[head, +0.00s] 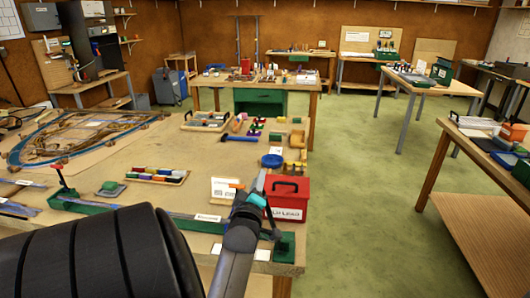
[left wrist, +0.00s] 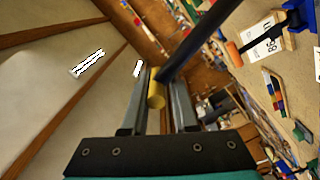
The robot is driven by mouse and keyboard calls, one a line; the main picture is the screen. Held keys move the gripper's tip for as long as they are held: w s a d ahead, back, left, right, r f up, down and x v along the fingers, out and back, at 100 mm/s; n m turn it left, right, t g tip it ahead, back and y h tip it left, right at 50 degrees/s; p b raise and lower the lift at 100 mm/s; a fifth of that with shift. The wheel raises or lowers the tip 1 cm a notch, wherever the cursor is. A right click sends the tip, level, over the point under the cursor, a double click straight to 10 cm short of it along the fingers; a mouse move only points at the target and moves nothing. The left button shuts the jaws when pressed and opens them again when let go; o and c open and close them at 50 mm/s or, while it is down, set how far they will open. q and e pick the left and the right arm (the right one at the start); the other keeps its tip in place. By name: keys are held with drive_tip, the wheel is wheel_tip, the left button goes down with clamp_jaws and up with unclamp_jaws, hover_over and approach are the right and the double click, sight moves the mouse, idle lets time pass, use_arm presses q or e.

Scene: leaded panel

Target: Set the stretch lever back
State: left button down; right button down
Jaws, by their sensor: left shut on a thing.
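The stretch lever shows in the left wrist view as a dark rod (left wrist: 196,48) with a yellow end (left wrist: 156,94). The yellow end sits between the two grey fingers of my left gripper (left wrist: 158,90), which is shut on it. In the head view my left gripper (head: 268,214) is at the right end of the long green bench bar (head: 178,222), close to a green end block (head: 285,247). There the gripper and my arm hide most of the lever. My right gripper is not in view.
A red box (head: 288,198) with a black handle stands just beyond my left gripper. A white card (head: 224,189) stands to its left. A red-topped clamp handle (head: 59,178) rises at the bar's left end. A tray of coloured pieces (head: 157,176) and a leaded panel (head: 85,138) lie farther back.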

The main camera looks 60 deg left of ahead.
use_arm(q)
drive_tip(key=shift+f, duration=0.2)
drive_tip(key=c, duration=0.8)
unclamp_jaws()
drive_tip(key=shift+d, duration=0.1)
